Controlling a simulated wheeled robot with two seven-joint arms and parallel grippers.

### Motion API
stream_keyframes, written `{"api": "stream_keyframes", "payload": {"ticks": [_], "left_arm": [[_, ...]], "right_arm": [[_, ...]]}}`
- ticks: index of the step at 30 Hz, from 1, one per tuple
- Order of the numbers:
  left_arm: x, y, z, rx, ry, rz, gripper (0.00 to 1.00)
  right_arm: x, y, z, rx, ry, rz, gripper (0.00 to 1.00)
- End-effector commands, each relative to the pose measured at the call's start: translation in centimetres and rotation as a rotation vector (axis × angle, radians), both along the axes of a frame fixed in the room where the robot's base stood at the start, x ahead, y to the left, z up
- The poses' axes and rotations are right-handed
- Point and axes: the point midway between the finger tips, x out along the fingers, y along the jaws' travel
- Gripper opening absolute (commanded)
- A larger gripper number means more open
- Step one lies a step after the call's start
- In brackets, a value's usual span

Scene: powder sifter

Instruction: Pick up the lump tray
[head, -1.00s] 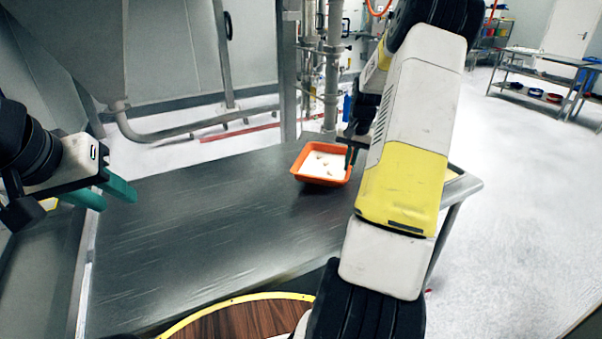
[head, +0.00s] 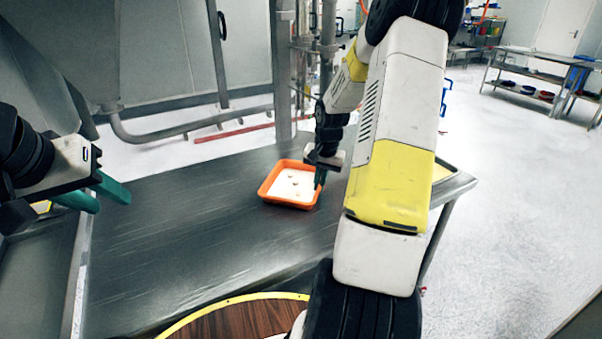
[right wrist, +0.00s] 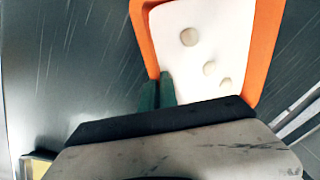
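The lump tray (head: 266,190) is orange, with white powder and a few pale lumps in it. It is at the far middle of the metal table in the head view; I cannot tell whether it touches the tabletop. My right gripper (head: 319,180) is at the tray's right edge. In the right wrist view its green fingers (right wrist: 157,90) are close together at the tray's wall (right wrist: 145,40), one on each side, and look shut on it. My left gripper (head: 113,202) is at the left, with its green fingers apart and empty.
The metal table (head: 190,230) is bare left of the tray. A round wooden top with a yellow rim (head: 190,318) is at the near edge. A yellow-edged item (head: 441,171) is partly hidden behind my right arm. Pipes (head: 327,60) stand behind the table.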

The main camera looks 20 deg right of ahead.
Motion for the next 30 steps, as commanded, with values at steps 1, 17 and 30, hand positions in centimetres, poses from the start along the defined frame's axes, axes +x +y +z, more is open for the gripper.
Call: {"api": "stream_keyframes", "payload": {"ticks": [1,17,30], "left_arm": [[0.0,0.0,0.0,0.0,0.0,0.0,0.36],[0.0,0.0,0.0,0.0,0.0,0.0,0.36],[0.0,0.0,0.0,0.0,0.0,0.0,0.36]], "right_arm": [[0.0,0.0,0.1,0.0,-0.001,0.0,0.0],[0.0,0.0,-0.2,0.0,0.0,0.0,0.25],[-0.8,-0.3,5.6,-0.004,-0.003,-0.002,0.25]]}}
